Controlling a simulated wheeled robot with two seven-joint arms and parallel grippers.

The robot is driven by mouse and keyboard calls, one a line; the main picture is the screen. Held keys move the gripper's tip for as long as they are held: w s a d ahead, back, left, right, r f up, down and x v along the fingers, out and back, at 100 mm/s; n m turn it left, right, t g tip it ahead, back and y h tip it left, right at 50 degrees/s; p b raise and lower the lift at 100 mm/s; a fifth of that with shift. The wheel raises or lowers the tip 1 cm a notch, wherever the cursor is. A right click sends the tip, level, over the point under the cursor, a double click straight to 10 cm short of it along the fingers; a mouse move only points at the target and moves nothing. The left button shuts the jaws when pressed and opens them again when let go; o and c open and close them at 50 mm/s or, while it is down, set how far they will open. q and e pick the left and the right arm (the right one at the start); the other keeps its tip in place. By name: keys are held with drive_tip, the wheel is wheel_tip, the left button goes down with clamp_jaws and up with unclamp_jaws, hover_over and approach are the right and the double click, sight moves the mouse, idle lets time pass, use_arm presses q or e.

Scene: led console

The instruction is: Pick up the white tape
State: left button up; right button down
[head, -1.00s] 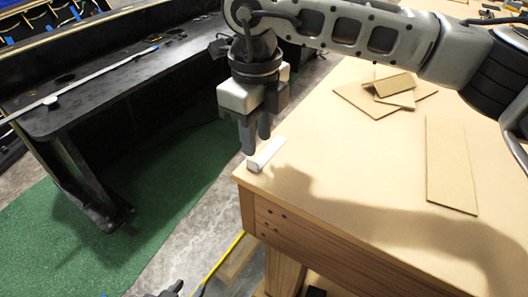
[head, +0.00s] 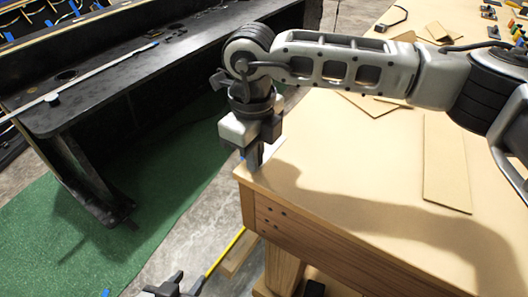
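My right gripper (head: 252,158) points straight down at the near left corner of the wooden table (head: 330,190). Its fingertips are at or just above the tabletop, where the white tape lay a second ago. The fingers and their shadow hide the white tape, so I cannot make it out clearly. I cannot tell whether the fingers are open or shut on it. My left gripper (head: 186,283) shows at the bottom edge, low beside the table and away from the tape. It looks open and empty.
Flat cardboard pieces (head: 446,165) lie on the table's right and far parts. A black bench (head: 110,95) with a long pale strip (head: 85,82) stands at left over a green mat (head: 60,235). The table's near middle is clear.

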use_arm(q)
drive_tip(key=shift+s, duration=0.15)
use_arm(e)
drive_tip(key=shift+r, duration=0.15)
